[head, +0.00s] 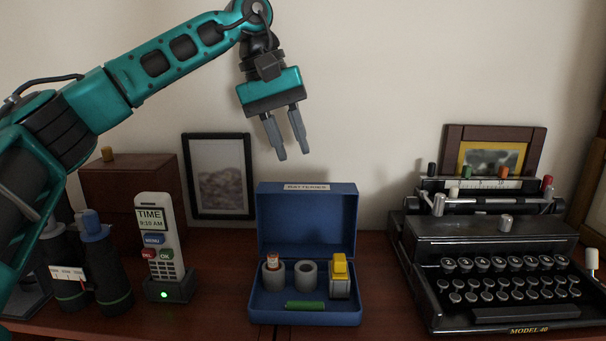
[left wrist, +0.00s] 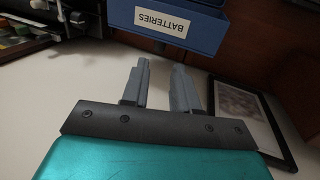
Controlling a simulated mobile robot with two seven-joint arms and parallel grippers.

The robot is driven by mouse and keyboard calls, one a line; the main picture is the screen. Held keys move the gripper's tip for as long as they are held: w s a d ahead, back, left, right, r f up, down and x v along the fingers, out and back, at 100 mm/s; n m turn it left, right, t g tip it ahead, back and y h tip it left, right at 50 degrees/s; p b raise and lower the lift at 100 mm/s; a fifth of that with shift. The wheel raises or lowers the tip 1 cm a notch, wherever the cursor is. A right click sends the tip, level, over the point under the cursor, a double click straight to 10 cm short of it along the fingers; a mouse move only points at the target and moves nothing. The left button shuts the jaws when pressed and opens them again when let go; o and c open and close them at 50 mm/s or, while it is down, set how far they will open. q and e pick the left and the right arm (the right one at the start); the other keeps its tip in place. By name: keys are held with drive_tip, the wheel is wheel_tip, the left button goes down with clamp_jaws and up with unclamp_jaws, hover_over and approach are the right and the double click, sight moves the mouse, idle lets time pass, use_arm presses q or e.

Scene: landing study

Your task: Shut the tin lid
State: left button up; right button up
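The blue tin (head: 303,317) stands on the desk in the middle of the head view. Its lid (head: 306,215) is hinged open and stands upright at the back, with a white label along its upper edge. Inside are two grey cylinders, a yellow item and a green bar. My left gripper (head: 294,156) is above the lid, pointing down, with its two fingers apart and nothing between them. In the left wrist view the fingers (left wrist: 162,75) are apart, and the lid (left wrist: 205,30) with its "BATTERIES" label is beyond them. My right gripper is not in view.
A cordless phone (head: 160,240) in a cradle and dark binoculars (head: 98,265) stand left of the tin. A typewriter (head: 490,260) stands to the right. Picture frames (head: 218,176) lean behind. Some bare desk (head: 385,290) lies between tin and typewriter.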

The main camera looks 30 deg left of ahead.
use_arm(q)
hover_over(307, 217)
drive_tip(key=w+a, duration=0.2)
wheel_tip(307, 217, down, 6)
drive_tip(key=shift+s+d+f, duration=0.1)
drive_tip(key=shift+s, duration=0.05)
clamp_jaws()
